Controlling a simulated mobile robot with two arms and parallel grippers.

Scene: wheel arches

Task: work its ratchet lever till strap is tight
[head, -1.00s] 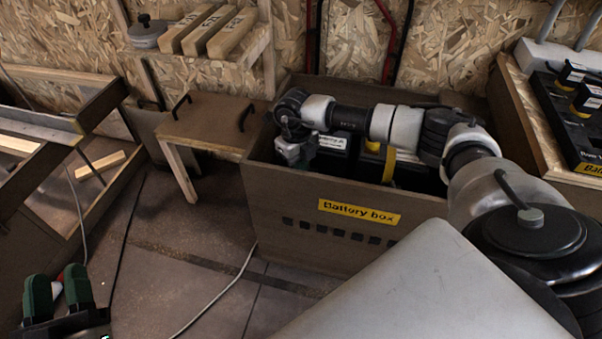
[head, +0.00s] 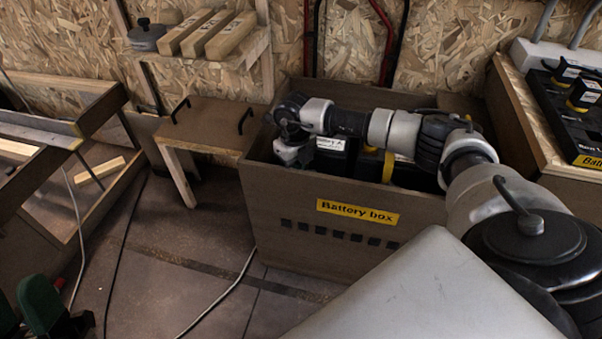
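The brown battery box (head: 300,205) stands on the floor in the middle. Inside it are dark batteries, one with a white label (head: 331,143). A yellow strap (head: 388,166) runs up over the batteries. I cannot make out the ratchet lever or tell how tight the strap is. My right gripper (head: 293,155) points down inside the box's left end, left of the white-labelled battery. Its fingertips are hidden by the front wall, so its opening does not show. My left gripper (head: 26,309), with green fingers apart, is partly cut off at the lower left corner.
A low brown table (head: 205,125) with black handles stands left of the box. A shelf (head: 205,52) above it holds wooden blocks and a grey pot. A bench (head: 560,140) with black equipment is at the right. Cables (head: 222,295) lie on otherwise open floor.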

